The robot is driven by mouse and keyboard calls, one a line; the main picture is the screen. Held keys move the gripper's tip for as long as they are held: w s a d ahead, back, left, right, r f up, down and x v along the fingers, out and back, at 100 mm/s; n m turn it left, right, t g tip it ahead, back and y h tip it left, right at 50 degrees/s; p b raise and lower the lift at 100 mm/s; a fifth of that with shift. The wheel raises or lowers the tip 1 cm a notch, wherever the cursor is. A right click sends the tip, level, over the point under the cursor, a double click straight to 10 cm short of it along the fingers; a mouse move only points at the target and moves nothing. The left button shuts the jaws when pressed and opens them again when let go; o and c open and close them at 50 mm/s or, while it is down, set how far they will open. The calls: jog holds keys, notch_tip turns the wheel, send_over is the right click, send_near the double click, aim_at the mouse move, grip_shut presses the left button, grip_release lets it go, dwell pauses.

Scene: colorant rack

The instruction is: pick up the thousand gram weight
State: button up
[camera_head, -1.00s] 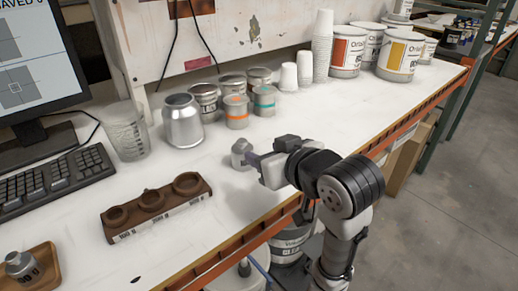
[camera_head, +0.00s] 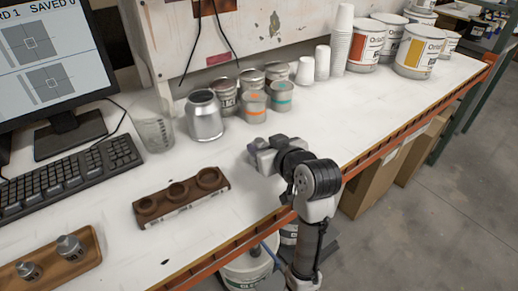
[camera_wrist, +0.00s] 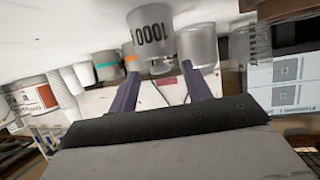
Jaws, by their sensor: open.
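The thousand gram weight (camera_wrist: 151,32), a grey metal cylinder marked 1000, shows upside down at the top of the wrist view. It lies just beyond the fingertips, roughly in line with the gap, and I see no contact. My gripper (camera_wrist: 160,72) is open and empty, with its two dark fingers apart. In the head view my gripper (camera_head: 256,152) is low over the white bench, and the weight there is hard to tell apart from it. Two smaller-looking weights (camera_head: 70,247) (camera_head: 28,270) stand in a wooden tray (camera_head: 84,262) at the lower left.
A brown rack (camera_head: 153,222) with three round holders lies left of my gripper. Behind stand a silver canister (camera_head: 204,117), several small tins (camera_head: 254,106), a clear beaker (camera_head: 153,125) and white cups (camera_head: 342,40). A keyboard (camera_head: 72,176) lies left.

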aim_at(260, 141)
jog(key=x, duration=0.1)
jog(key=p+x, duration=0.1)
jog(key=x, duration=0.1)
jog(key=p+x, duration=0.1)
jog(key=shift+w+a+r, duration=0.15)
jog(key=shift+w+a, duration=0.1)
jog(key=shift+w, duration=0.2)
jog(key=shift+w+a+f, duration=0.1)
jog(key=shift+w+f, duration=0.1)
jog(key=shift+w, duration=0.05)
jog(key=shift+c, duration=0.4)
grip_shut()
